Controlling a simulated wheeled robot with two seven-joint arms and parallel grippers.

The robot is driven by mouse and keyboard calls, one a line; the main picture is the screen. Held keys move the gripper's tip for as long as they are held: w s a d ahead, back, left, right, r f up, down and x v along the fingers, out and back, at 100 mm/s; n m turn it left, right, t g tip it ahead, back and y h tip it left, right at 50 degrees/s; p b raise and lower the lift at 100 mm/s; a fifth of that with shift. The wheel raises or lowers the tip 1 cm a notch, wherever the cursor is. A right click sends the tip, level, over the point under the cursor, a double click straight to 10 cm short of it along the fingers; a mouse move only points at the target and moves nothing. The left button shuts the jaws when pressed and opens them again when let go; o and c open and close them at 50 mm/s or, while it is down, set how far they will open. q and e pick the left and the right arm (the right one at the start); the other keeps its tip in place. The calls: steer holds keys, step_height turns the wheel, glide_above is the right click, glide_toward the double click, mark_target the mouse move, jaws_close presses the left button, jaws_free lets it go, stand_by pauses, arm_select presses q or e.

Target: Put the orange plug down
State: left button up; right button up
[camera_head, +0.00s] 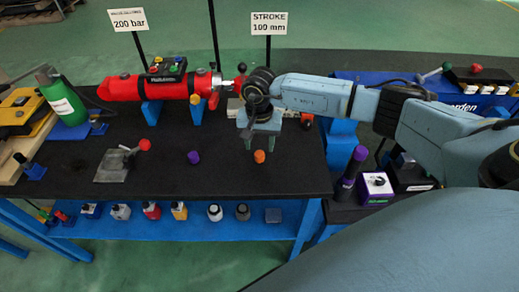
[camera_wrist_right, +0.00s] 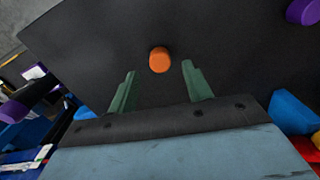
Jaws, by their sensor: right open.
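The orange plug (camera_head: 259,156) stands on the black bench top (camera_head: 190,180), near its right end. In the right wrist view the orange plug (camera_wrist_right: 159,60) lies on the dark surface, just beyond and between the fingertips. My right gripper (camera_head: 260,148) points down above the bench, with its fingers just behind the plug in the head view. In the right wrist view its two greenish fingers (camera_wrist_right: 160,80) are spread apart and hold nothing. Contact between the fingers and the plug cannot be seen. My left gripper is not in view.
A purple plug (camera_head: 193,157) stands left of the orange one. A red cylinder (camera_head: 150,87) on blue supports lies behind. A grey plate with a red-knobbed lever (camera_head: 117,163) is at left. Bottles line the blue lower shelf (camera_head: 180,225). The bench front is mostly clear.

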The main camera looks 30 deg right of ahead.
mark_target(259, 153)
step_height(259, 153, up, 8)
steer(key=shift+r, duration=0.15)
stand_by(2.3)
